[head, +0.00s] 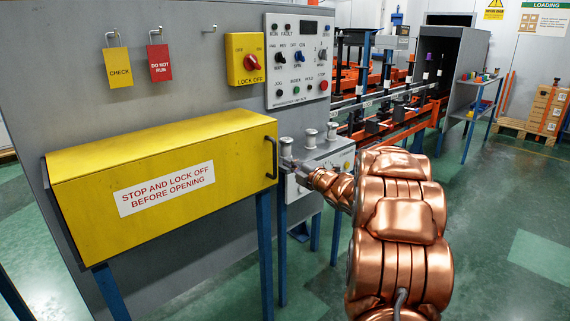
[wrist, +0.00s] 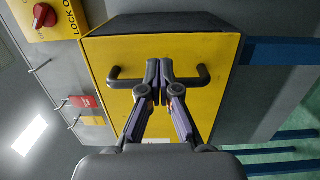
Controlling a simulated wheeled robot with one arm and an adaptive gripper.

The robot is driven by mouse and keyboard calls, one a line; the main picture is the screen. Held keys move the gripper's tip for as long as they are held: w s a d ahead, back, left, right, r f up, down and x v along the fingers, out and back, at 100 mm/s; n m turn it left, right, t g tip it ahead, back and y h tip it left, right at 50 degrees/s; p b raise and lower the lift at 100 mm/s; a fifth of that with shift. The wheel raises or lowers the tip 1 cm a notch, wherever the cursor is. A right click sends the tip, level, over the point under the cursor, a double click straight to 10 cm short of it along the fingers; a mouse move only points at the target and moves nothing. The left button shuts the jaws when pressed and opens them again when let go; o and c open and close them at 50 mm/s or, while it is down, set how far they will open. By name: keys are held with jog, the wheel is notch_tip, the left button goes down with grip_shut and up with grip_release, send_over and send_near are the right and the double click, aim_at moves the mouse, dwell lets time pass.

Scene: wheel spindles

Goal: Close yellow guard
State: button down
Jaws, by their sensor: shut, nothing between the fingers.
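The yellow guard (head: 160,170) is a long box-shaped cover with a "STOP AND LOCK OFF BEFORE OPENING" label, in front of the grey panel. I cannot tell whether it is fully shut. Its dark handle (head: 271,157) is on its right end. In the wrist view the guard's yellow end face (wrist: 205,55) fills the middle, with the handle (wrist: 122,80) across it. My gripper (wrist: 159,70) is shut and empty at the middle of the handle, hiding that part. Whether it touches the handle is unclear. In the head view my gripper (head: 288,164) is small beside the guard's right end.
A grey panel (head: 180,60) carries a red lock-off switch (head: 245,59), a control box (head: 298,62) and hanging yellow and red tags. Several metal spindles (head: 310,138) stand just right of the handle. A conveyor frame lies behind. Green floor (head: 480,230) is open at right.

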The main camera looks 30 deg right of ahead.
jog(key=s+d, duration=0.1)
jog(key=s, duration=0.7)
jog(key=shift+s+d+f, duration=0.25)
jog(key=shift+d, duration=0.15)
jog(key=s+a+f+m+g+h, duration=0.3)
jog(key=s+a+f+m+g, duration=0.2)
jog(key=s+a+m+g, duration=0.25)
jog(key=s+a+f+m+g+h, duration=0.2)
jog(key=s+a+f+m+g, duration=0.35)
jog(key=a+m, duration=0.25)
jog(key=s+a+f+m+g+y, duration=0.15)
jog(key=s+a+g, duration=0.25)
jog(key=s+a, duration=0.7)
jog(key=s+a+m+g+y, duration=0.2)
jog(key=s+a+g, duration=0.2)
jog(key=s+a, duration=0.7)
jog(key=s+d+r+p, duration=0.2)
jog(key=r+p, duration=0.9)
jog(key=s+d+r+t+p, duration=0.1)
jog(key=s+r+p, duration=0.1)
jog(key=r+p, duration=0.9)
jog(key=shift+d+r, duration=0.35)
jog(key=shift+r, duration=0.15)
